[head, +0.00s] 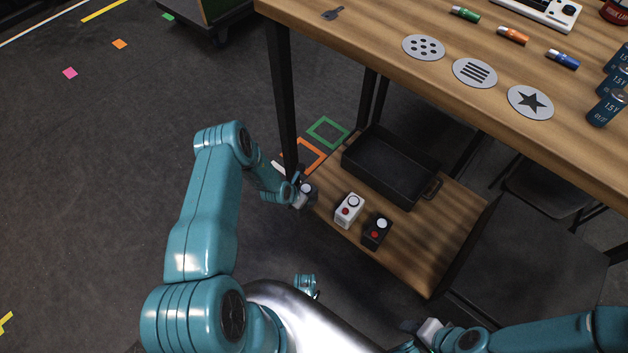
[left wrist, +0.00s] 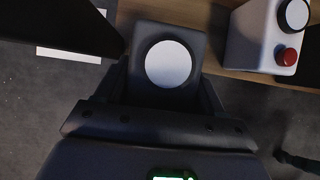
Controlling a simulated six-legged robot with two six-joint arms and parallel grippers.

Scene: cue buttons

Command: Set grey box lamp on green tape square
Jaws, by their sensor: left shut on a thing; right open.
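The grey box lamp, a small box with a round white top, is between my left gripper's fingers in the left wrist view (left wrist: 192,42). In the head view, my left gripper (head: 303,190) is shut on it at the lower shelf's left edge, near the black table leg. The green tape square (head: 318,142) is a hollow outline on the dark floor, beyond the gripper, and looks empty. My right gripper (head: 430,332) is open at the bottom of the head view, away from the lamp; its fingertips are partly hidden.
An orange tape square (head: 316,149) lies between my left gripper and the green one. The lower wooden shelf (head: 425,262) holds a white button box (head: 348,212), a black button box (head: 377,232) and a black tray (head: 348,162). The table leg (head: 281,100) stands close to the left.

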